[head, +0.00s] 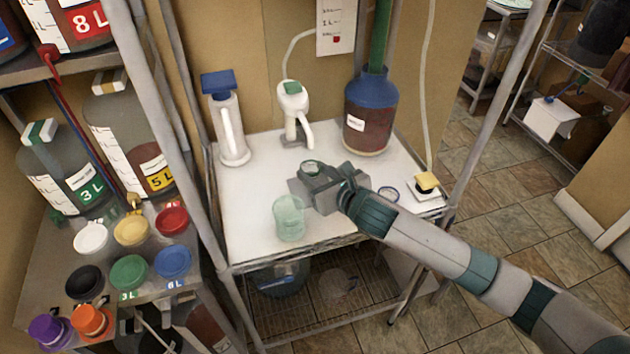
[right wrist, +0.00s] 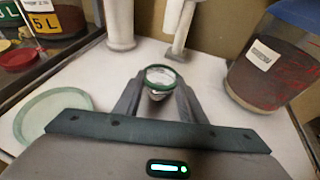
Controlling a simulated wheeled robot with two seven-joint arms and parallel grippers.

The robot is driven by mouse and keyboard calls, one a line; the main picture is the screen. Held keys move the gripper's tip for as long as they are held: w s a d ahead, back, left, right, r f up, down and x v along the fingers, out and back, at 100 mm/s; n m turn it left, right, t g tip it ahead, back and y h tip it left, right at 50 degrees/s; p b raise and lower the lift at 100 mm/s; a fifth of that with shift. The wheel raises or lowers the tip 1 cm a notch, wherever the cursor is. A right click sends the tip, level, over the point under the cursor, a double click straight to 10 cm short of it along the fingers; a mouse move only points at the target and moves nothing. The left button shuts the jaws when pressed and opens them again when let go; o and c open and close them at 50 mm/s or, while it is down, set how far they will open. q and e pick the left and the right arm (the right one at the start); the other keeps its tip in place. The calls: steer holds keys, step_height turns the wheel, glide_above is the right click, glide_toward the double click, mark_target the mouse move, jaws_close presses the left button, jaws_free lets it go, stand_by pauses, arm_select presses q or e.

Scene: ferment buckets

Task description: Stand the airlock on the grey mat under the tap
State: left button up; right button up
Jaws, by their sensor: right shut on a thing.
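The airlock (head: 311,168) is a small clear piece with a green rim, held upright between the fingers of my right gripper (head: 316,184). In the right wrist view the airlock (right wrist: 164,78) sits between the tips of the right gripper (right wrist: 160,95), which is shut on it. The tap (head: 293,105) is white with a green top and a downward spout, behind the gripper. The grey mat (head: 289,142) shows partly below the spout, apart from the airlock. Whether the airlock's base touches the worktop is hidden. My left gripper is not in view.
The white worktop (head: 245,215) also holds a pale green jar (head: 290,220) left of the gripper. A white cylinder with a blue top (head: 229,130) stands back left; a dark-filled, blue-topped bottle (head: 370,115) stands back right. Metal posts (head: 203,190) edge the rack.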

step_height(320, 180, down, 2)
steer(key=shift+f+p, duration=0.1)
steer(key=shift+p, duration=0.25)
steer(key=shift+f, duration=0.45)
steer(key=shift+f, duration=0.15)
steer(key=o, duration=1.1)
steer(key=shift+c, duration=0.2)
steer(key=shift+s, duration=0.1)
steer(key=b+v, duration=0.2)
steer(key=v, duration=1)
